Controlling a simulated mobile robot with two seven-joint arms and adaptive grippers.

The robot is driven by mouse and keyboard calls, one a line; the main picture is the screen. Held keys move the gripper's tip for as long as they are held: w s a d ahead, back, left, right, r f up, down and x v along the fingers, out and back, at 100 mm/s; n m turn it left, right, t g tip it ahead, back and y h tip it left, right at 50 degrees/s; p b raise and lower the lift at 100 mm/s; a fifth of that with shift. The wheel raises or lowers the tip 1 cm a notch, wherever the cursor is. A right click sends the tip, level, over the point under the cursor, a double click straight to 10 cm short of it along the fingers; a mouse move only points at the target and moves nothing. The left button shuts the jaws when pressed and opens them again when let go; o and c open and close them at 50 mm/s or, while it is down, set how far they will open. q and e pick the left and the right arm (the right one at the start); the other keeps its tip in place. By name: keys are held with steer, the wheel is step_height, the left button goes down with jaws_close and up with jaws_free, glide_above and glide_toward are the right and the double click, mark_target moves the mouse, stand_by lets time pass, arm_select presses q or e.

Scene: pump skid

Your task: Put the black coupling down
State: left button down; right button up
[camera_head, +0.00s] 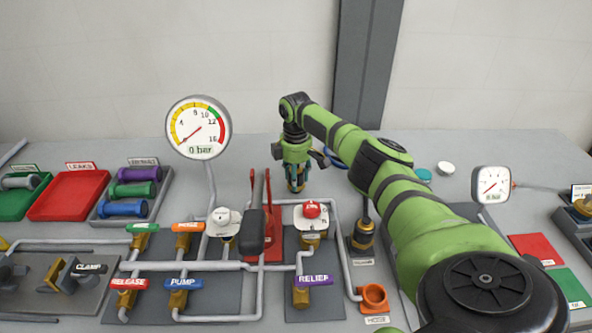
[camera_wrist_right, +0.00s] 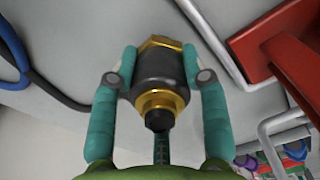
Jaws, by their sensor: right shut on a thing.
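My right gripper (camera_head: 296,187) hangs fingers-down over the back part of the table, behind the red stand. In the right wrist view its two teal fingers (camera_wrist_right: 164,85) are shut on the black coupling (camera_wrist_right: 158,70), one on each side of its black body. The coupling has a brass hex end and a stepped brass end with a dark tip. In the head view the fingers mostly hide it, and I cannot tell whether it touches the table. My left gripper is not in view.
A red stand (camera_head: 268,215) is just in front of the gripper. A blue hose (camera_head: 335,158) lies to its right. A large gauge (camera_head: 198,127) stands to its left. A black-and-brass fitting (camera_head: 362,237) stands front right. The grey table behind the pipework has free room.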

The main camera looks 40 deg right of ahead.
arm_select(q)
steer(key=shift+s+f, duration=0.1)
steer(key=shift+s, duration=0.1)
arm_select(e)
steer(key=shift+f, duration=0.15)
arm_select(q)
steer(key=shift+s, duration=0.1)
arm_select(e)
steer(key=o, duration=1.3)
steer(key=shift+r, duration=0.2)
arm_select(q)
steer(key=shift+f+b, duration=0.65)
steer(key=shift+b, duration=0.05)
arm_select(e)
step_height(320, 180, up, 12)
